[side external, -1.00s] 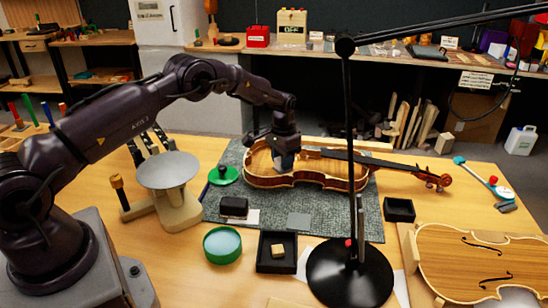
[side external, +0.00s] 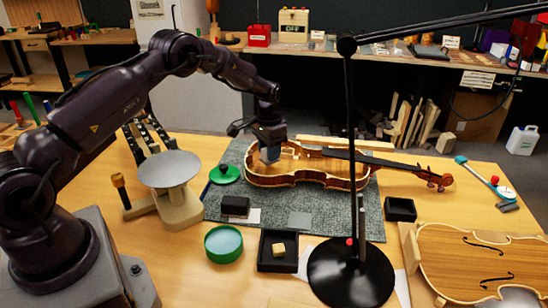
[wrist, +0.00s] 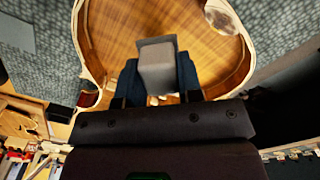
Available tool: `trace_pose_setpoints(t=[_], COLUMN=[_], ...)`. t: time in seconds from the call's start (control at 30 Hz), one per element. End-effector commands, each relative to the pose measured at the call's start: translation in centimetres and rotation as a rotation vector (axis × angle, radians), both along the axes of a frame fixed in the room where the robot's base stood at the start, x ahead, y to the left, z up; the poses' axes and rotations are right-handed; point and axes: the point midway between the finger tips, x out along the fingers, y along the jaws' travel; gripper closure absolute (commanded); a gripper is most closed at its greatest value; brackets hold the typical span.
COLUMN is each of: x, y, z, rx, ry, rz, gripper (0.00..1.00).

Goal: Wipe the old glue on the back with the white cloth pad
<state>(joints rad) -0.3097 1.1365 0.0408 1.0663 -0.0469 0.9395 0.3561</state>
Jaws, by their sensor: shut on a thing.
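The open violin body (side external: 310,170) lies on the grey mat with its top off, so the inside of the back shows. Its neck points right. My gripper (side external: 269,155) is over the left end of the body. In the wrist view my gripper (wrist: 158,85) is shut on a pale grey-white block, which I take for the cloth pad (wrist: 157,62). The pad is over the inside of the back (wrist: 125,25). I cannot tell whether it touches the wood. I cannot make out the old glue.
A black lamp (side external: 350,275) stands in front, its pole crossing the violin neck. A green lid (side external: 224,175), a dark block (side external: 235,206), a green-rimmed dish (side external: 223,244), black trays (side external: 400,210) and a scale (side external: 170,170) stand around. The loose violin top (side external: 480,262) lies at right.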

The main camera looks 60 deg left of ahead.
Motion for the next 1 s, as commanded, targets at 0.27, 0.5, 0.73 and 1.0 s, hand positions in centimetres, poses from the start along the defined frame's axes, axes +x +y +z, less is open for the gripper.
trace_pose_setpoints(t=[0.27, 0.5, 0.73, 1.0], x=[0.1, 0.1, 0.0, 0.0], y=[0.0, 0.0, 0.0, 0.0], z=[2.6, 4.7, 5.9, 5.9], rx=[0.0, 0.0, 0.0, 0.0], ry=[-0.002, -0.001, -0.001, 0.0], rz=[0.0, 0.0, 0.001, 0.001], gripper=[0.89, 0.89, 0.89, 0.89])
